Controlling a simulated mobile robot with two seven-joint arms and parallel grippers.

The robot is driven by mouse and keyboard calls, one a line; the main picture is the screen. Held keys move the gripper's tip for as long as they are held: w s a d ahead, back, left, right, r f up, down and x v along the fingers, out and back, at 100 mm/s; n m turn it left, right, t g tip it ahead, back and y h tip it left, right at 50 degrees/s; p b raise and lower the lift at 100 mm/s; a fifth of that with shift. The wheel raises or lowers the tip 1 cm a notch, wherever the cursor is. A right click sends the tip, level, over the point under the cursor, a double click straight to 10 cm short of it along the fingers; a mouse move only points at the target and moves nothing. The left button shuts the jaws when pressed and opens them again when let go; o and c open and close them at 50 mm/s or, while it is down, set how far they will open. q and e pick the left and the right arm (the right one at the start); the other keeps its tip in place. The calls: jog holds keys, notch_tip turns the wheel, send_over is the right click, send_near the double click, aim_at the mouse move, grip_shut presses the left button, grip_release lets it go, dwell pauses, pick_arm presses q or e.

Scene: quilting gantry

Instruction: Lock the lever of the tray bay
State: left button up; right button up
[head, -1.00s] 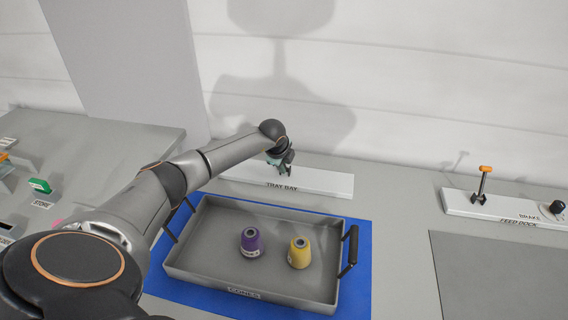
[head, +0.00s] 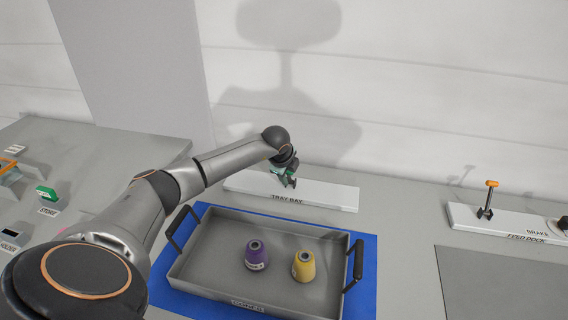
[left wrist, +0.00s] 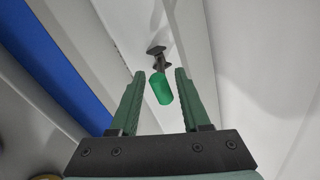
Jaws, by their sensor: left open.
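The tray bay's lever has a green cylindrical handle (left wrist: 161,88) on a dark bracket (left wrist: 157,52), seen in the left wrist view. My left gripper (left wrist: 160,72) is open, with one finger on each side of the handle and gaps showing on both sides. In the head view my left gripper (head: 287,177) is over the white TRAY BAY strip (head: 330,196), and it largely hides the lever there. I cannot tell the lever's locked or unlocked position. My right gripper is not in view.
A grey tray (head: 205,270) with black handles stands on a blue mat (head: 367,285), holding a purple cone (head: 256,256) and a yellow cone (head: 303,266). The feed dock strip (head: 475,220) with an orange-topped lever (head: 489,198) is at right. A green block (head: 46,193) is at left.

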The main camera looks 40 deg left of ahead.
pick_arm(q)
jog(key=v, duration=0.9)
jog(key=shift+s+r+b, duration=0.15)
jog(key=shift+b, duration=0.25)
